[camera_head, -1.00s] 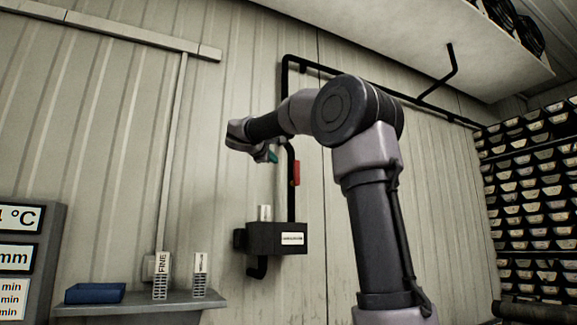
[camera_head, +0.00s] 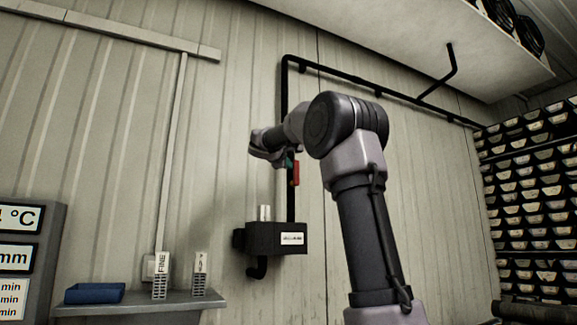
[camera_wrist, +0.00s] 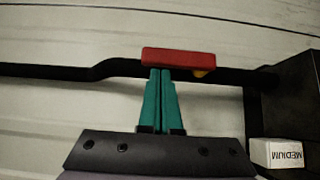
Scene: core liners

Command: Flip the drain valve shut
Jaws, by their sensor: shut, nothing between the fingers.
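The drain valve's red lever (camera_head: 296,173) is on the black vertical pipe (camera_head: 291,205) on the wall, lying along the pipe. In the wrist view the red lever (camera_wrist: 178,62) lies lengthwise along the pipe (camera_wrist: 50,71), with a small yellow part (camera_wrist: 203,73) beside it. My gripper (camera_wrist: 161,72) has its two green fingers shut together and empty. Its tips meet the end of the lever away from the box in the picture; I cannot tell if they touch it. In the head view my gripper (camera_head: 290,160) is beside the lever's upper end.
A dark box (camera_head: 276,239) with a label sits at the pipe's lower end. A white MEDIUM block (camera_wrist: 277,153) is beside it in the wrist view. A shelf (camera_head: 140,304) holds a blue tray (camera_head: 95,293) and a FINE block (camera_head: 161,276). Core racks (camera_head: 530,190) stand at the right.

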